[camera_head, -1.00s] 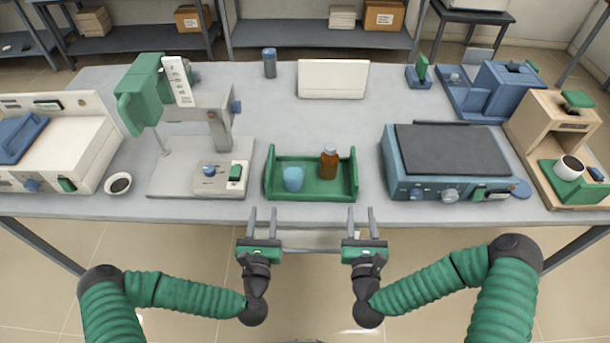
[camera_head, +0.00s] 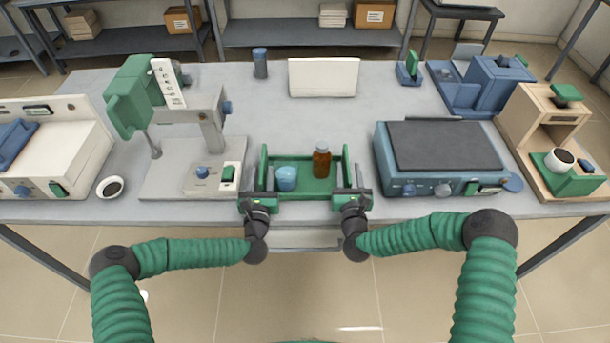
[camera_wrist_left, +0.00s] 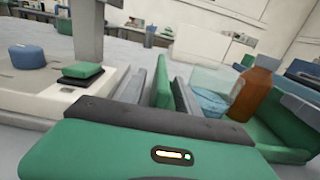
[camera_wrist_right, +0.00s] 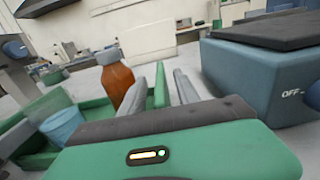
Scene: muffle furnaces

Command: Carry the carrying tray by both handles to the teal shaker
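The green carrying tray (camera_head: 308,195) rests on the table's front part, holding a light blue cup (camera_head: 287,178) and a brown bottle (camera_head: 321,163). The teal shaker (camera_head: 440,174), with a dark flat top, stands to its right. My left gripper (camera_head: 263,178) is at the tray's left end, its fingers either side of the green end piece (camera_wrist_left: 162,88). My right gripper (camera_head: 352,177) is likewise at the right end, around the green end piece (camera_wrist_right: 160,86). Both look open, with gaps beside the green part.
A stand device with a green head (camera_head: 132,97) is close left of the tray. A white panel (camera_head: 323,78) and a blue-capped jar (camera_head: 260,63) stand behind. A wooden device (camera_head: 540,120) is at far right. Bare table lies behind the tray.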

